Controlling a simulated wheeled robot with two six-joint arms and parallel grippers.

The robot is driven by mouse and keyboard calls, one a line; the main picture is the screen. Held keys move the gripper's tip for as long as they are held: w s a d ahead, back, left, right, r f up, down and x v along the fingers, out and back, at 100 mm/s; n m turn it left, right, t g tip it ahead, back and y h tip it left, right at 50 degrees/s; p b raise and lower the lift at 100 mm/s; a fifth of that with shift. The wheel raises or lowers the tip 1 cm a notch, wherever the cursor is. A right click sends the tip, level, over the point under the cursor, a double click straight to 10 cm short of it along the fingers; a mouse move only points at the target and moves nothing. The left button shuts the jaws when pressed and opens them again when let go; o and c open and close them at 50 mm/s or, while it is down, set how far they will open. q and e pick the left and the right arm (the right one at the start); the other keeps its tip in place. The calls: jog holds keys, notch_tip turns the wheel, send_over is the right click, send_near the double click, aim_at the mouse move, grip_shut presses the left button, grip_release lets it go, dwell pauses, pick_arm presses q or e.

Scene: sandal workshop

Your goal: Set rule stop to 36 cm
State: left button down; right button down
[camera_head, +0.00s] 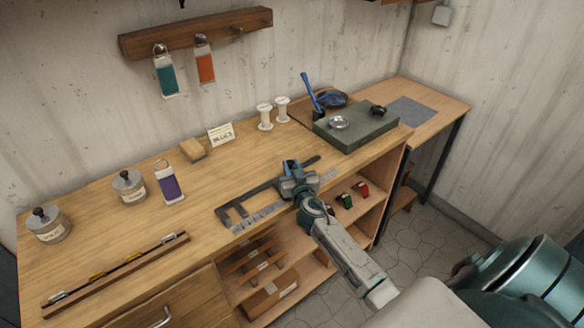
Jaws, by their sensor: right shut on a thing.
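The rule (258,215) lies near the front edge of the wooden bench, a pale graduated strip beside a dark frame. My right gripper (291,178) is over the right part of the rule and shut on the rule stop. The gripper hides most of the stop. The scale marks are too small to read, so I cannot tell the stop's setting. My left gripper is not in view.
A green block (355,128) with a small metal dish stands at the back right. Jars (47,225) and a dark rail (115,273) are at left. Open shelves are below.

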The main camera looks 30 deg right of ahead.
jog(key=d+b, duration=0.2)
jog(key=d, duration=0.1)
jog(key=d+b, duration=0.2)
jog(key=d, duration=0.2)
jog(key=d+b, duration=0.2)
jog(key=d, duration=0.2)
jog(key=shift+w+d+f, duration=0.15)
jog(key=shift+w+f, duration=0.1)
jog(key=shift+w, duration=0.15)
jog(key=shift+d+r+b, duration=0.2)
jog(key=shift+d+b, duration=0.15)
jog(key=shift+d, duration=0.15)
jog(key=shift+w+r, duration=0.1)
jog(key=shift+r, duration=0.05)
jog(key=c, duration=1.5)
grip_release()
jog(key=shift+o, duration=1.2)
jog(key=shift+d, duration=0.15)
